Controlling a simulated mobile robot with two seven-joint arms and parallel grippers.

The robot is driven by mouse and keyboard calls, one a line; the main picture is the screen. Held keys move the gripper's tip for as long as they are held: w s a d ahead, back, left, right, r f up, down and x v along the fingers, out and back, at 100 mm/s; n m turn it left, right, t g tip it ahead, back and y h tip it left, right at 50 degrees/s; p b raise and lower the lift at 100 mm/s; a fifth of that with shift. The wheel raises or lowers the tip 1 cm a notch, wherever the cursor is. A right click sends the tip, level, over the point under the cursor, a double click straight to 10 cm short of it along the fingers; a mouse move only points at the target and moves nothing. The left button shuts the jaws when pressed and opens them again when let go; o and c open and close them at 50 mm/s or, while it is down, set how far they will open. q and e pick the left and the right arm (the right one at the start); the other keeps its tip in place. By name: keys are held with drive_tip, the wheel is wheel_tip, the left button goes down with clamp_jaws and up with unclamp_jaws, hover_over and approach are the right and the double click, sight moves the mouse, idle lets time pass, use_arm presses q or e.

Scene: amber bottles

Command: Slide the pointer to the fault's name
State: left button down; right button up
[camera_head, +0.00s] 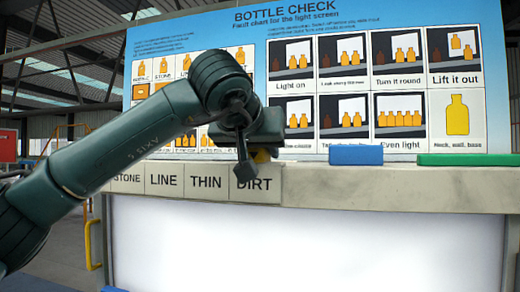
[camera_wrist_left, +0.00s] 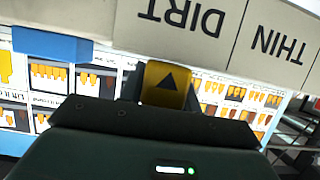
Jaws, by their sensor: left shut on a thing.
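The pointer is a yellow block with a black triangle (camera_wrist_left: 166,84), and a bit of its yellow (camera_head: 262,156) shows behind my gripper in the head view. My left gripper (camera_head: 247,166) is shut on the pointer at the ledge. The name strip on the ledge front reads STONE (camera_head: 127,179), LINE (camera_head: 160,181), THIN (camera_head: 206,183) and DIRT (camera_head: 252,184). My arm partly covers the strip's left end. My right gripper is not in view.
A blue block (camera_head: 355,155) and a longer green block (camera_head: 465,160) are on the ledge (camera_head: 390,199) to the right. The BOTTLE CHECK chart board (camera_head: 200,30) stands behind. A bright white panel (camera_head: 300,250) lies below the ledge.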

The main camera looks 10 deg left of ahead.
use_arm(q)
drive_tip(key=shift+d+r, duration=0.1)
drive_tip(key=c, duration=1.5)
unclamp_jaws()
drive_tip(key=o, duration=0.5)
drive_tip(key=shift+d, duration=0.2)
drive_tip(key=shift+a, duration=0.1)
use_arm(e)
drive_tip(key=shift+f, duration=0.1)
use_arm(q)
drive_tip(key=shift+s, duration=0.25)
drive_tip(key=b+v, duration=0.2)
drive_tip(key=v, duration=1)
drive_tip(key=shift+s+b, duration=0.35)
drive_tip(key=shift+b, duration=0.05)
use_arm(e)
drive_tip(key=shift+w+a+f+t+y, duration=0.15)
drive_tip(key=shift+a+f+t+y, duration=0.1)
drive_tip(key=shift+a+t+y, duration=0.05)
use_arm(q)
drive_tip(key=shift+a, duration=0.1)
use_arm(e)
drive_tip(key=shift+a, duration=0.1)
